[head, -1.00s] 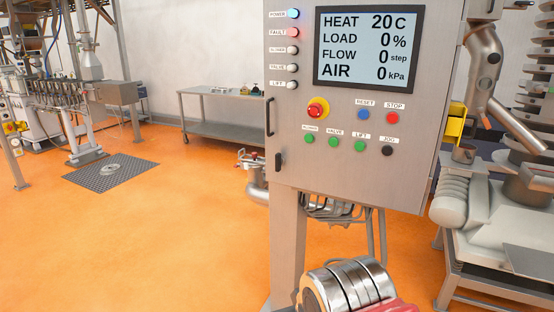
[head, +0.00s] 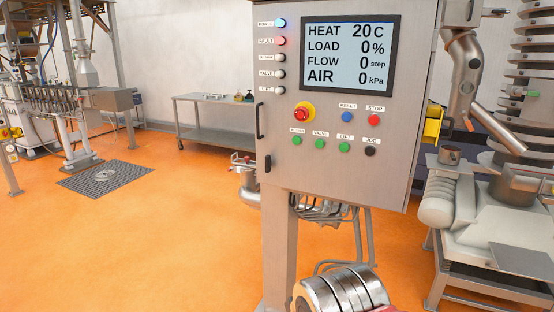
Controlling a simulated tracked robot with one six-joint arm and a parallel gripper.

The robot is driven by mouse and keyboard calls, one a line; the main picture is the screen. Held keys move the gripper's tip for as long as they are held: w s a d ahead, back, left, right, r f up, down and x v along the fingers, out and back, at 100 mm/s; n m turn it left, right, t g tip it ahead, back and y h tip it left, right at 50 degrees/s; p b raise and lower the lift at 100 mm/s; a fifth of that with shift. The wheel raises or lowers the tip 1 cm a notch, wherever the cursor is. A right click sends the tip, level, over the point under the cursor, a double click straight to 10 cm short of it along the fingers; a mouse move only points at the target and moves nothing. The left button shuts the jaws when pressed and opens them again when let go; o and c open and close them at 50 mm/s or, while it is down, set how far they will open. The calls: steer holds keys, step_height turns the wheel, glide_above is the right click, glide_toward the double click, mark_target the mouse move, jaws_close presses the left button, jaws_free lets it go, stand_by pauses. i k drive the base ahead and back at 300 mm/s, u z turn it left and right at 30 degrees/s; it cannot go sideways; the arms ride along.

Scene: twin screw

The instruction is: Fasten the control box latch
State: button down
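The control box (head: 330,178) is a grey metal cabinet on a post, right of centre in the head view. A small black latch (head: 267,163) sits low on the left edge of its front, below a long black pull handle (head: 260,120). The latch looks upright; whether it is fastened is too small to tell.
The box front carries a screen (head: 350,55), a red emergency button (head: 303,114) and several small buttons. A steel table (head: 215,115) stands behind on the left. Grey machinery (head: 480,210) stands close on the right. Orange floor (head: 130,235) is open at left.

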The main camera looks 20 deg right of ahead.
mark_target(269, 162)
steer(key=k, duration=1.15)
steer(key=z, duration=0.3)
steer(key=i, duration=1.5)
steer(key=u, duration=0.7)
steer(key=i, duration=0.55)
steer(key=u, duration=0.4)
